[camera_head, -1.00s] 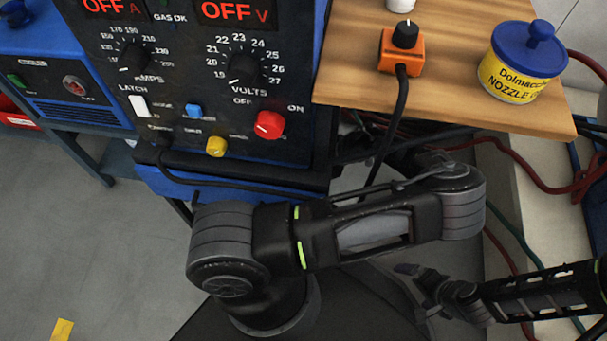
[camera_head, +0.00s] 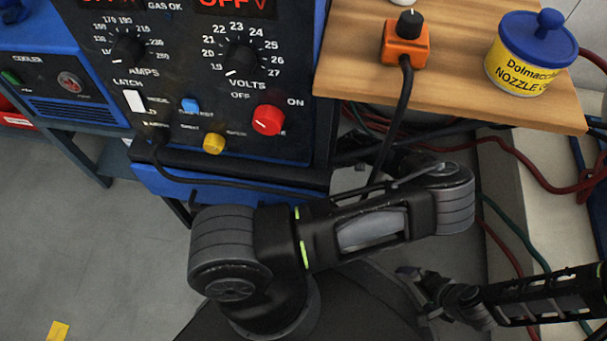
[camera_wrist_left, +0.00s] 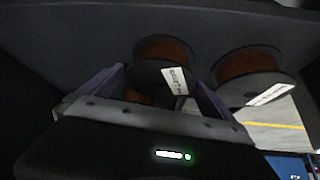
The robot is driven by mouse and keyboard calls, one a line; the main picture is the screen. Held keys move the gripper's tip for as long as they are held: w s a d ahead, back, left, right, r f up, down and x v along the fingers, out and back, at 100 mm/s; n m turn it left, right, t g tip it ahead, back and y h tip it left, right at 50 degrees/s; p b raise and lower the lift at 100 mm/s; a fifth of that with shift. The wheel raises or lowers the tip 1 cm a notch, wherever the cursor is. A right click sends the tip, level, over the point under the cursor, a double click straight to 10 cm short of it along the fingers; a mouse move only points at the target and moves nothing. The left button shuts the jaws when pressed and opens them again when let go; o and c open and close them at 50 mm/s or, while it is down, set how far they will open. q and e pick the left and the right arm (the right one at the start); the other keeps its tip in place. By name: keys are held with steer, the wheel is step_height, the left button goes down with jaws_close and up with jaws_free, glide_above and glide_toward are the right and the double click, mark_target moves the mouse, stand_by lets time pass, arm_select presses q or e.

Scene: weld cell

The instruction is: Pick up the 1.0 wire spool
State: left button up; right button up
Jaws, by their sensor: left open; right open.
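In the left wrist view, a wire spool with copper-brown windings, dark flanges and a white label (camera_wrist_left: 160,50) sits beyond my left gripper (camera_wrist_left: 160,78). The gripper is open, with its fingers either side of the lower part of this spool's outline. A second, similar spool (camera_wrist_left: 248,65) stands to its right. Neither label can be read for a size. A brown patch low between the fingers may be part of another spool. In the head view the spools and my left gripper are out of sight. My right gripper (camera_head: 418,295) is open and empty at the lower right.
A blue welding machine (camera_head: 210,150) with knobs stands at the left, close to my left arm. A wooden shelf (camera_head: 455,75) holds an orange knob box (camera_head: 404,45) and a yellow nozzle tub (camera_head: 522,70). Red and green hoses hang at the right.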

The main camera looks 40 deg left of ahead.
arm_select(q)
steer(key=shift+c, duration=0.2)
steer(key=c, duration=1.8)
steer(key=shift+r, duration=0.2)
steer(key=shift+r+p, duration=0.25)
steer(key=shift+p, duration=0.3)
steer(key=w+d, duration=0.1)
steer(key=d, duration=0.4)
steer(key=w+d+p, duration=0.1)
steer(key=w+d, duration=0.1)
steer(key=d, duration=0.4)
steer(key=w+d+p, duration=0.1)
steer(key=w+d, duration=0.1)
steer(key=d, duration=0.4)
steer(key=shift+w+f, duration=0.1)
steer(key=shift+w, duration=0.15)
